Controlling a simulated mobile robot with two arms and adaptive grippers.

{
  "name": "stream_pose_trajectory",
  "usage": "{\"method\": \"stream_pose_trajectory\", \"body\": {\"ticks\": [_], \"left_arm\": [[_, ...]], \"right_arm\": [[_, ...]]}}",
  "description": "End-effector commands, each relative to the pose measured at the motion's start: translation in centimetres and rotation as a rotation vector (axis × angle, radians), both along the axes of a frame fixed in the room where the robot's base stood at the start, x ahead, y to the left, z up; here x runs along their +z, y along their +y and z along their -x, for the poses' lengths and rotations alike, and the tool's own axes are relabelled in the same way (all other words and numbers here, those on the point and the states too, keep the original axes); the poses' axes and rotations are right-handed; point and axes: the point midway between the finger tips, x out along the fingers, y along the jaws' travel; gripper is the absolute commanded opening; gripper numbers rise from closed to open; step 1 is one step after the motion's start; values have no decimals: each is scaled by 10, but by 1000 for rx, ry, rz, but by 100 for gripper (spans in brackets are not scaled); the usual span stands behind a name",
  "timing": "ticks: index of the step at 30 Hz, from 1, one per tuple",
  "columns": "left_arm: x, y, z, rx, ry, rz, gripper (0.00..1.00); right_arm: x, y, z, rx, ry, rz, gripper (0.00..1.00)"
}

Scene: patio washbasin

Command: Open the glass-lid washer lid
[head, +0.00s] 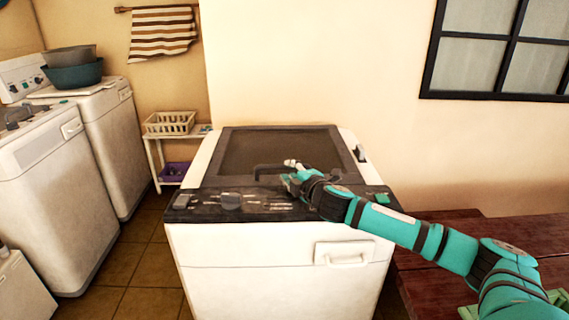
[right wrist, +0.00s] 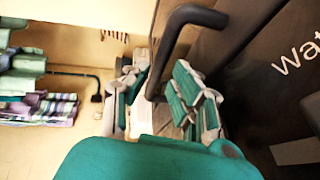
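The glass-lid washer (head: 290,248) is a white top-loader with a dark control panel along its front top edge. Its dark glass lid (head: 270,148) lies flat and shut. A black bar handle (head: 267,167) stands up at the lid's front edge, and it also shows in the right wrist view (right wrist: 186,18). My right gripper (head: 290,172) is at the right part of this handle. In the right wrist view its fingers (right wrist: 160,92) are spread apart, with the handle's bar between them. Contact cannot be told. My left gripper is out of view.
Two other white washers (head: 40,150) stand at the left, one with bowls (head: 73,72) on top. A small shelf (head: 155,150) with a basket (head: 170,123) stands behind left. A dark red wooden bench (head: 520,240) is at the right. The wall is close behind the washer.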

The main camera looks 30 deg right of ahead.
Motion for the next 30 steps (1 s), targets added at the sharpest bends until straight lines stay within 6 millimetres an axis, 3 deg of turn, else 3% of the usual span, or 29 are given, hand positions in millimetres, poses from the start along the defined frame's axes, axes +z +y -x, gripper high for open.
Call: {"method": "stream_pose_trajectory", "body": {"ticks": [3, 9, 20, 26, 30], "left_arm": [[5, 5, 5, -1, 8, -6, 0], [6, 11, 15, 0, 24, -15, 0], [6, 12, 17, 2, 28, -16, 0], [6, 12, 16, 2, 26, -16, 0], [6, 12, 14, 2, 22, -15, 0]], "right_arm": [[-2, -2, -20, -1, -1, -2, 25], [-6, -5, -38, -1, 0, -1, 25], [-8, -6, -42, 0, 0, 1, 25], [-8, -6, -42, 0, 0, 0, 0], [-8, -6, -42, 0, 0, 0, 0]]}}
